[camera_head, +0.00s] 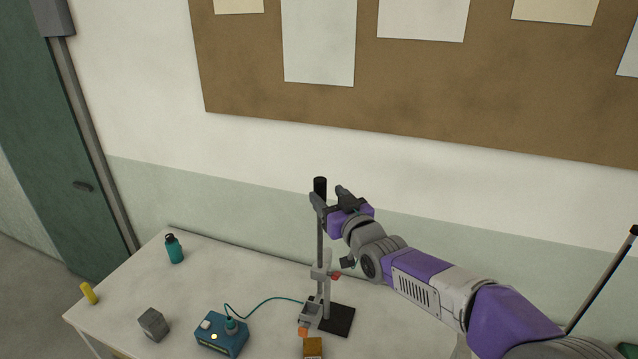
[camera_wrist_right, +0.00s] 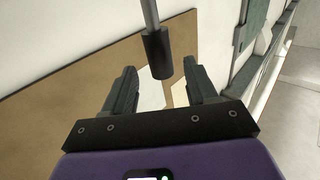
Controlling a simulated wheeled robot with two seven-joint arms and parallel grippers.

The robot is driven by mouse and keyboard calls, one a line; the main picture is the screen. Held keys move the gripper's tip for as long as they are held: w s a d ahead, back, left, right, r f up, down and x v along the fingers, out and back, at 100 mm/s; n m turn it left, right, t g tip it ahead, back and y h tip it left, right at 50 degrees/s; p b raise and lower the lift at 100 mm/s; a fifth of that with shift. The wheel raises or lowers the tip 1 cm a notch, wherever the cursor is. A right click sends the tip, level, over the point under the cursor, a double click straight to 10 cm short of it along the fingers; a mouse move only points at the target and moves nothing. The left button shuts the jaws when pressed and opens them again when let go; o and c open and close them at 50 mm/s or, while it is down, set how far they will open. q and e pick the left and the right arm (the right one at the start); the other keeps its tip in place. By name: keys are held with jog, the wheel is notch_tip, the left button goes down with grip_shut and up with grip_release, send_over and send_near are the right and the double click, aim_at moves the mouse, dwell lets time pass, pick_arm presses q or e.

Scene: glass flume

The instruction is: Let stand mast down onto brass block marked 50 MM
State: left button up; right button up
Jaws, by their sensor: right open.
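The stand mast (camera_head: 320,245) is a thin grey upright rod with a black cap (camera_head: 320,188) at its top, rising beside a black base plate (camera_head: 340,320) on the bench. A grey clamp or carriage (camera_head: 320,272) sits partway down the mast. A brass-coloured block (camera_head: 313,347) stands at the bottom edge of the head view; its marking is not readable. My right gripper (camera_head: 328,202) is open at the mast top. In the right wrist view the black cap (camera_wrist_right: 158,55) shows between the two spread fingers, with no clear contact. My left gripper is out of view.
A blue box (camera_head: 222,338) with a teal cable to the stand, a grey cube (camera_head: 153,324), a teal bottle (camera_head: 174,249) and a yellow cylinder (camera_head: 88,293) are on the bench (camera_head: 190,290). A wall with a pinboard (camera_head: 420,90) is behind. A dark rod (camera_head: 603,280) leans at right.

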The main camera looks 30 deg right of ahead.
aim_at(323, 191)
jog(key=w, duration=0.2)
jog(key=w+p, duration=0.1)
jog(key=w, duration=0.2)
jog(key=shift+d, duration=0.2)
jog(key=shift+f, duration=0.1)
grip_shut()
